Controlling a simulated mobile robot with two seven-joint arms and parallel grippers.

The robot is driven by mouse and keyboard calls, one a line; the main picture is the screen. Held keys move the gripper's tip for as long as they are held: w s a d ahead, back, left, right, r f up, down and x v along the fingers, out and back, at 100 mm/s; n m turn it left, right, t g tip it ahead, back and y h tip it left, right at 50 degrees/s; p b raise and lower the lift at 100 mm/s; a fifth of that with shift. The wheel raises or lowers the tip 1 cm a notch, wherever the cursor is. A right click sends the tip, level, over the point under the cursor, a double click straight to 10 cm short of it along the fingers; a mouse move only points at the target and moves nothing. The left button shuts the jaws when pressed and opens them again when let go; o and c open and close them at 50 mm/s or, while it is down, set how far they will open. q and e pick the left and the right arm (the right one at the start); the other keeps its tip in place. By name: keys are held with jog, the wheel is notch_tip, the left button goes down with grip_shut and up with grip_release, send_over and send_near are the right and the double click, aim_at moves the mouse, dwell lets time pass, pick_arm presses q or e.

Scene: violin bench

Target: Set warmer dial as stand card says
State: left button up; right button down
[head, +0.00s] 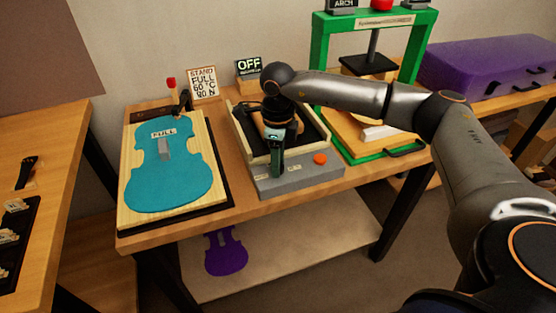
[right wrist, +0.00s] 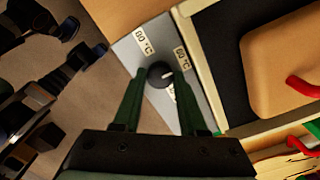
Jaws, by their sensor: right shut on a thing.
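The stand card (head: 203,83) at the back of the bench reads "STAND FULL 60 °C" with a force line below, seemingly 90 N. The warmer's grey front panel (head: 308,178) faces me in the head view. My right gripper (head: 278,166) points down at this panel and hides the dial there. In the right wrist view the black dial (right wrist: 159,75) sits between the green fingertips, which are shut on it. Its pale mark points right, roughly toward one temperature label (right wrist: 182,58). Another label (right wrist: 143,42) lies above it; a third is partly hidden. Their digits are blurred. My left gripper is out of view.
An orange button (head: 320,158) is on the panel, right of the gripper. A sign (head: 248,66) reading "OFF" stands behind the warmer. A teal violin plate (head: 180,185) labelled "FULL" lies to the left. A green press (head: 322,60) stands to the right.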

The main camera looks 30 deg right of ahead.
dwell(0.3)
jog(key=shift+c, duration=2.2)
grip_release()
notch_tip(320, 180, up, 13)
jog(key=shift+f, duration=0.2)
jog(key=shift+a+f, duration=0.1)
